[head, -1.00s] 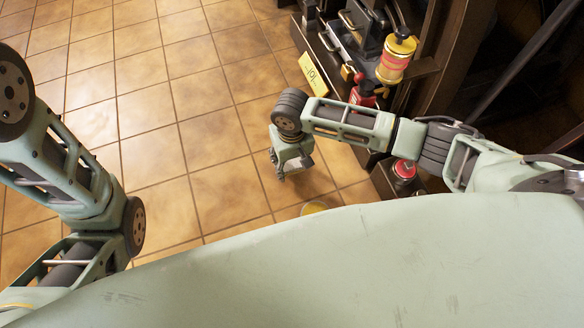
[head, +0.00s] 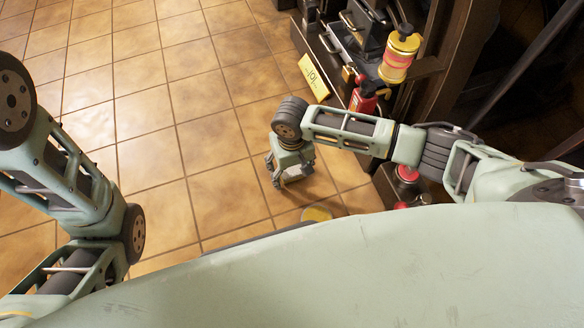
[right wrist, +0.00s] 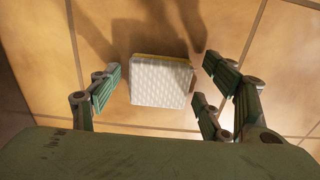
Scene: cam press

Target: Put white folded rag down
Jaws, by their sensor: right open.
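The white folded rag (right wrist: 160,82) shows in the right wrist view as a pale, textured, nearly square pad with a yellowish far edge. It appears to lie on the tiled floor between my right gripper's spread fingers, with a gap on both sides. My right gripper (right wrist: 163,92) is open and empty. In the head view my right gripper (head: 283,182) points down over the tiles, and I cannot make out the rag there. My left arm is at the left of the head view, but its gripper is out of frame.
A dark cabinet or shelf unit stands at the right, with a yellow sign (head: 314,75), a red-and-yellow canister (head: 398,58) and a red bottle (head: 362,102). A round yellow thing (head: 317,214) shows near my body's edge. Tiled floor (head: 150,110) is clear at left and centre.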

